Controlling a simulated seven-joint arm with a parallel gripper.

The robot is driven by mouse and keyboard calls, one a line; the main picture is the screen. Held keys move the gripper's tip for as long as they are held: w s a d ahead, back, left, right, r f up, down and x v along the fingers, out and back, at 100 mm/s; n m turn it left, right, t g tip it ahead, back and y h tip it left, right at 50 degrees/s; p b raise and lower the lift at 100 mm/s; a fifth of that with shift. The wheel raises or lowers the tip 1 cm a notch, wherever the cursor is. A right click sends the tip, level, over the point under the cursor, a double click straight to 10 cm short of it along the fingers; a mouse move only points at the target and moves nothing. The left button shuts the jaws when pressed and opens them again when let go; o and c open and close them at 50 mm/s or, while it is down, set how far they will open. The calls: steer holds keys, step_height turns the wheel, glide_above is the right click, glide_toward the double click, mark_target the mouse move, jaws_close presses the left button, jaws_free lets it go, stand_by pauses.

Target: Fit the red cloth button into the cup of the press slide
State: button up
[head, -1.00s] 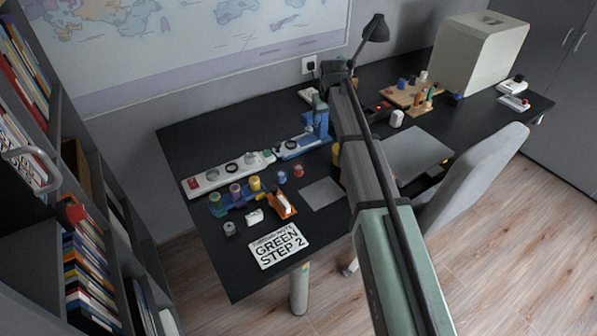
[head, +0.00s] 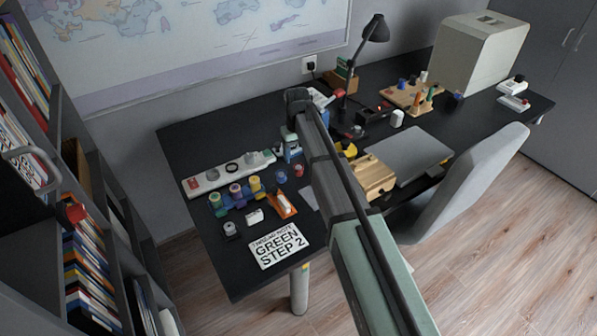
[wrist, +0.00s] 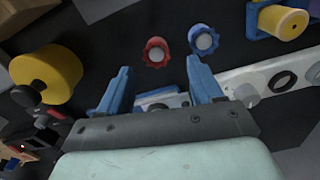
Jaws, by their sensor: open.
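The red cloth button (head: 298,170) stands on the dark desk, right of a similar blue one (head: 281,176). In the wrist view the red button (wrist: 156,52) shows a scalloped rim and pale centre, ahead of my gripper (wrist: 160,80). My gripper's blue fingers are spread and empty, with the red button apart from them. The blue press (head: 290,148) is partly hidden by my arm. A long white strip (head: 209,180) with ring-shaped parts runs left from it. I cannot clearly tell the slide's cup; a pale part with a ring shows between my fingers in the wrist view.
Coloured spools stand in a blue rack (head: 226,208). An orange holder (head: 283,205) and a printed card (head: 279,246) lie near the front. A wooden box (head: 372,178), a grey laptop-like slab (head: 412,155) and a black lamp (head: 375,30) are to the right.

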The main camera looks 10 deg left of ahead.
mark_target(298, 168)
steer(key=shift+w+d+f, duration=0.1)
steer(key=shift+w+f, duration=0.05)
steer(key=shift+f, duration=1.4)
steer(key=shift+w+d+f, duration=0.1)
steer(key=shift+f, duration=1.4)
steer(key=shift+c, duration=0.3)
steer(key=c, duration=1.1)
